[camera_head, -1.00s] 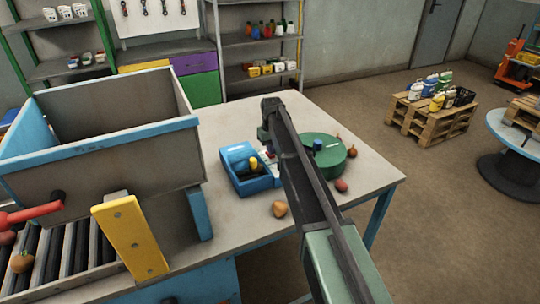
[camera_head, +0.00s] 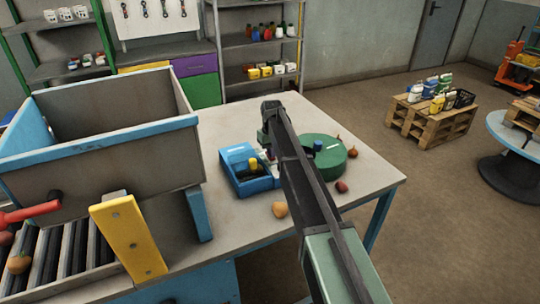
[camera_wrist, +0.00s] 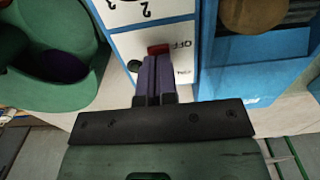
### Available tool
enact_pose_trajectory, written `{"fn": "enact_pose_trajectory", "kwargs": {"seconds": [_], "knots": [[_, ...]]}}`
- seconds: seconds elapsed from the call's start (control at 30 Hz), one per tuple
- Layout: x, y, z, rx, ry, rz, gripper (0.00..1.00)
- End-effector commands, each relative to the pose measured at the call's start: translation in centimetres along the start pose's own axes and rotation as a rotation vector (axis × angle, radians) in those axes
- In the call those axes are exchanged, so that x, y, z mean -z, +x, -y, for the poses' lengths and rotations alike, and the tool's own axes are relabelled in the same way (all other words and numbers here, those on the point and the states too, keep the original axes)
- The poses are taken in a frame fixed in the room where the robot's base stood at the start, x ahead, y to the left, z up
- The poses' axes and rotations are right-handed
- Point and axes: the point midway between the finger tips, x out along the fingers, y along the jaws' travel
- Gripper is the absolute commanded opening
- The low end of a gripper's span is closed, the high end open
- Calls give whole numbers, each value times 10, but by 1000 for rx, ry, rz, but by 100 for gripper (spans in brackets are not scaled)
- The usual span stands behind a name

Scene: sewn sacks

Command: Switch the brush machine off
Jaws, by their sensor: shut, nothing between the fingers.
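The brush machine (camera_head: 100,155) stands at the left, with a grey hopper edged in blue and dark rollers below. In the wrist view a white panel (camera_wrist: 130,45) carries a red switch part (camera_wrist: 158,49), the word OFF and a figure 2. My gripper (camera_wrist: 155,66) is shut and empty, its purple fingertips right at the red part's near edge. I cannot tell whether they touch it. In the head view my arm hides most of my gripper (camera_head: 268,155) and the switch, beside a blue box (camera_head: 255,184).
A green round container (camera_head: 330,165) is right of my arm on the table (camera_head: 225,215). Several onion-like items lie on the table, one (camera_head: 279,210) near the front edge. A yellow bracket (camera_head: 128,238) stands at the machine's front. Shelves and a pallet are farther off.

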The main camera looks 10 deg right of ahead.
Motion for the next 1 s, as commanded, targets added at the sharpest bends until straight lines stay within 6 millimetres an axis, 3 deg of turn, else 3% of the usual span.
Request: {"fn": "enact_pose_trajectory", "kwargs": {"seconds": [0.6, 0.97, 1.0], "knots": [[0, -68, 0, 0, 0, 0, 0], [0, -67, 0, 0, 25, 0, 0], [-12, -67, 3, 0, 54, 0, 0]]}}
